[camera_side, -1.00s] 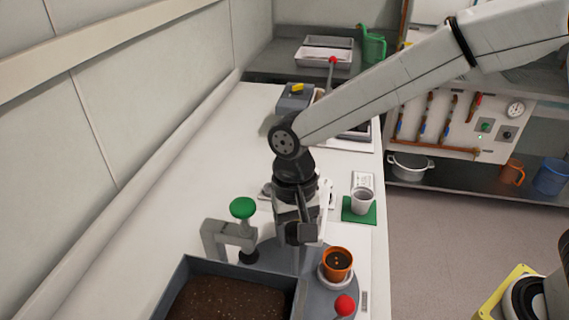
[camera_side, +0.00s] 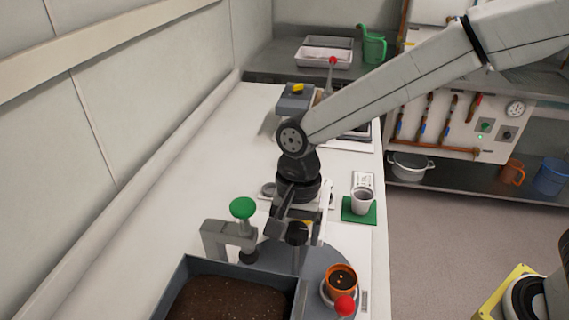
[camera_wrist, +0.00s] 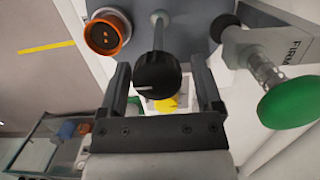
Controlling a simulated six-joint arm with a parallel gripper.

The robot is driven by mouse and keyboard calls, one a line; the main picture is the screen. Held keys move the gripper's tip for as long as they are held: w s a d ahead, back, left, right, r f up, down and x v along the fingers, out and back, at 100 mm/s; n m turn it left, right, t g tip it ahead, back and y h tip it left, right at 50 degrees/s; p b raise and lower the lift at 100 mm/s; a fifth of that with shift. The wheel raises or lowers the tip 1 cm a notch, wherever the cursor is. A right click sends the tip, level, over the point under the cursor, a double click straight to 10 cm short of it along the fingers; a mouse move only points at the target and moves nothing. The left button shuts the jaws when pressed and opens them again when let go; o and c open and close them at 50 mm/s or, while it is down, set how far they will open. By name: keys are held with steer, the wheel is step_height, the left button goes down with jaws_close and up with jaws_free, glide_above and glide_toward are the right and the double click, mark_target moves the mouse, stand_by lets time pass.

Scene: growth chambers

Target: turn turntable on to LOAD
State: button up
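The grey turntable (camera_side: 318,263) lies on the white bench, with an orange pot (camera_side: 341,281) of soil on a saucer near its rim. A thin post with a black knob (camera_wrist: 158,75) rises from the grey surface in the wrist view. My gripper (camera_wrist: 160,66) has one finger on each side of this knob. The left finger looks close to its edge and a gap shows at the right, so I cannot tell whether either touches. In the side view my gripper (camera_side: 298,238) is low over the turntable. No LOAD mark is readable.
A press with a green knob (camera_side: 243,208) stands left of my gripper, beside a soil tray (camera_side: 186,272). A red ball (camera_side: 345,306) sits in front of the pot. A grey cup (camera_side: 362,201) stands on a green mat (camera_side: 347,216) at right.

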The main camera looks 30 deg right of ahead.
steer(key=shift+r, duration=0.1)
stand_by(0.3)
steer(key=shift+d+r, duration=0.1)
steer(key=shift+r, duration=3.2)
steer(key=s+d+f+n+t, duration=0.1)
steer(key=s+d+f+n, duration=0.1)
steer(key=d, duration=0.6)
steer(key=s+d+f+n+t+h, duration=0.1)
steer(key=d+f+n, duration=0.3)
steer(key=d, duration=0.4)
steer(key=s+d+f+n+t, duration=0.1)
steer(key=s+d+f+n, duration=0.2)
steer(key=d, duration=0.4)
steer(key=shift+d+f+t, duration=0.4)
